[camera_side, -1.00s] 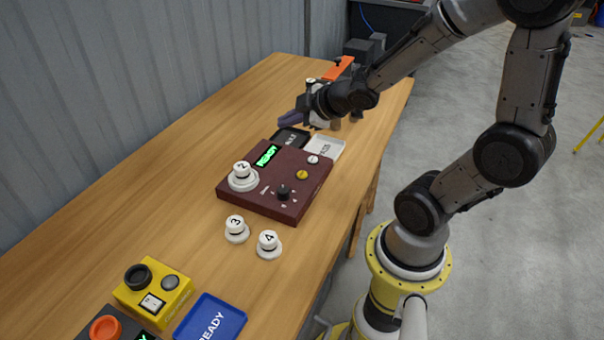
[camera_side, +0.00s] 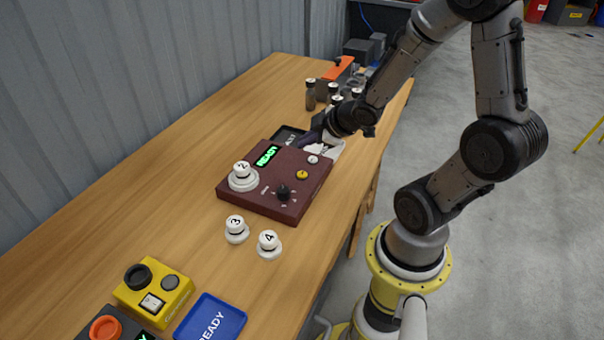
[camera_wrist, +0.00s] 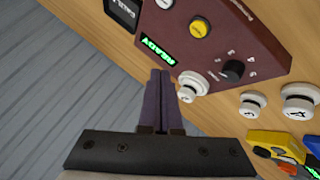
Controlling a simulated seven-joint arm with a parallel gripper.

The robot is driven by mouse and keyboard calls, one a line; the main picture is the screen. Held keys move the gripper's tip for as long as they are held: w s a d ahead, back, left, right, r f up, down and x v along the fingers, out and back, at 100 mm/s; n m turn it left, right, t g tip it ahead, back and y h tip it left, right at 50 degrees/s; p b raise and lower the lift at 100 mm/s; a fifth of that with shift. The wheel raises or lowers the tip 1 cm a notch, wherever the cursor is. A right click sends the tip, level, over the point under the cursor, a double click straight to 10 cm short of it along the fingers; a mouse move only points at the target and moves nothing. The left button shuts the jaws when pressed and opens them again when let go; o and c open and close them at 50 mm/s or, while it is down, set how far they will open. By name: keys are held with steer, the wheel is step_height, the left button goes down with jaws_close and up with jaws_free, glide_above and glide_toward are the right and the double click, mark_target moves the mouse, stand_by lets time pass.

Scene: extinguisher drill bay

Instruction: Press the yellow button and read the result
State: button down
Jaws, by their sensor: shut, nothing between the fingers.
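The yellow button (camera_side: 302,175) is on the top of a dark red device (camera_side: 262,206), beside a white button (camera_side: 313,159) and above a black knob (camera_side: 283,192). It also shows in the wrist view (camera_wrist: 201,28). The device's small display (camera_side: 267,155) glows green and reads READY. A white weight marked 2 (camera_side: 242,171) sits on the device's round pan. My gripper (camera_side: 305,142) is shut and empty, above the far edge of the device, apart from the yellow button. In the wrist view its closed fingers (camera_wrist: 160,78) point toward the device.
Weights marked 3 (camera_side: 236,228) and 4 (camera_side: 268,243) stand in front of the device. A dark tray (camera_side: 284,138) and a white tray (camera_side: 337,148) lie behind it. Small bottles (camera_side: 311,95) stand farther back. A yellow device (camera_side: 155,294) and blue tray (camera_side: 208,320) are at the near end.

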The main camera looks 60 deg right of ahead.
mark_target(306, 175)
steer(key=shift+f, duration=3.65)
steer(key=shift+f, duration=0.15)
steer(key=shift+f, duration=0.25)
steer(key=shift+f, duration=0.45)
steer(key=shift+r, duration=0.85)
steer(key=shift+r, duration=2.5)
